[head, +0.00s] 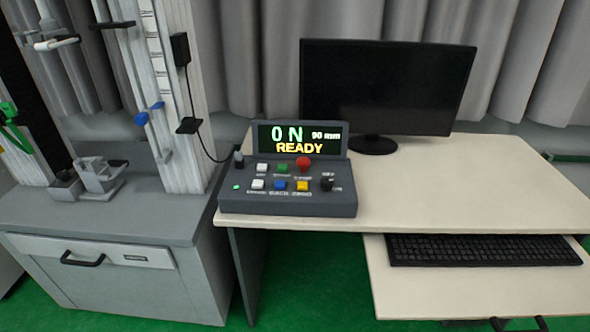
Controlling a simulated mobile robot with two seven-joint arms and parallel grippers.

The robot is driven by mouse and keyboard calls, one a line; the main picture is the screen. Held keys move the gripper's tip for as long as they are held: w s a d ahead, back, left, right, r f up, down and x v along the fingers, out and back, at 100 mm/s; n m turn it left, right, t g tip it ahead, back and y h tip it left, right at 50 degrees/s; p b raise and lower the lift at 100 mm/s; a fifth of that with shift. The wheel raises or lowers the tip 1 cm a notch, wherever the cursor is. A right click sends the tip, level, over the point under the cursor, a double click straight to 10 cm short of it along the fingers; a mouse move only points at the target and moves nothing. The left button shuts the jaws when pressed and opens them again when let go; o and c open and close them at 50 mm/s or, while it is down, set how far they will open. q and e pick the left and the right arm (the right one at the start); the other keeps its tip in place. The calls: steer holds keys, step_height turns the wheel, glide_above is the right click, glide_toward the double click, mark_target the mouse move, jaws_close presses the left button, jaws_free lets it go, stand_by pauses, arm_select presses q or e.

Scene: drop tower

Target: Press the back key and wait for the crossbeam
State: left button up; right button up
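The control box (287,205) stands on the front left of the desk. Its blue back key (281,185) is in the lower row, between a white key and a yellow key, with the label BACK below it. The display (300,139) reads 0 N, 90 mm and READY. The drop tower (165,90) stands at the left with several arms and clamps on its columns; I cannot tell which part is the crossbeam. My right gripper (518,323) shows only its dark fingertips at the bottom right edge, spread apart and empty, far from the key. My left gripper is not in view.
A red mushroom button (304,163) and a black knob (327,183) sit near the keys. A monitor (386,85) stands behind, and a keyboard (480,250) lies on a lower tray (440,290). The desk (430,190) right of the box is clear.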

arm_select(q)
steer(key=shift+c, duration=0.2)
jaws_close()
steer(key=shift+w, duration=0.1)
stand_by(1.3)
